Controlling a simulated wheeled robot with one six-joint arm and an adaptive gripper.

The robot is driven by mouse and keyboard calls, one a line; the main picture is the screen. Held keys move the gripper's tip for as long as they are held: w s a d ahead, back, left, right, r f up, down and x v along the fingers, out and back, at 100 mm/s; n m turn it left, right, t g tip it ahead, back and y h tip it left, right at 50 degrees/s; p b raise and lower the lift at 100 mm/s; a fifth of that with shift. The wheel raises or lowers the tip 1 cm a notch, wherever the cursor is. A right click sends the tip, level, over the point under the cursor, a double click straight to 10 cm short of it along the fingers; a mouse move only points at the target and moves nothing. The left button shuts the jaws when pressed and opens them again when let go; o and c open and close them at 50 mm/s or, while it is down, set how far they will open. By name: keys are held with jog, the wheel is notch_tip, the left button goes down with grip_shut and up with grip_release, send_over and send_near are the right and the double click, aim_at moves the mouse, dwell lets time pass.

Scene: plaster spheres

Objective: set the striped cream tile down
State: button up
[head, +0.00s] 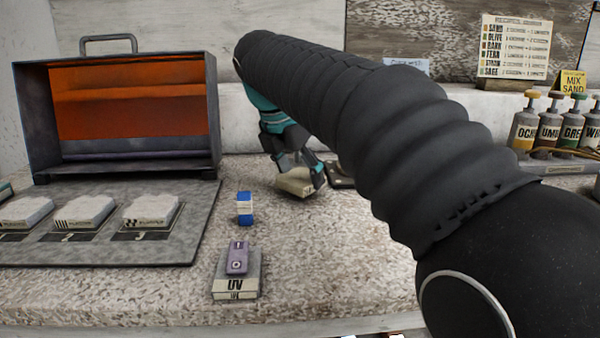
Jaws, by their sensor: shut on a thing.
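My gripper (302,182) is at the back middle of the counter, left of my dark sleeved arm. It is shut on a cream tile (293,184), which sits between its fingers at or just above the counter top. I cannot tell whether the tile touches the counter. Its stripes are not clear at this size, and the fingers hide part of it. A dark flat object (341,172) lies right behind the gripper, partly hidden by my arm.
An open grey case (215,120) with an orange interior stands at left. Several pale tiles, one with stripes (86,211), lie on its front board (188,240). Bottles (524,128) stand at right.

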jog(key=shift+f, duration=0.6)
jog(key=o, duration=1.3)
jog(key=shift+o, duration=0.2)
jog(key=shift+r, duration=0.55)
jog(key=p+v, duration=0.2)
jog(key=v, duration=1)
jog(key=shift+w+r, duration=0.1)
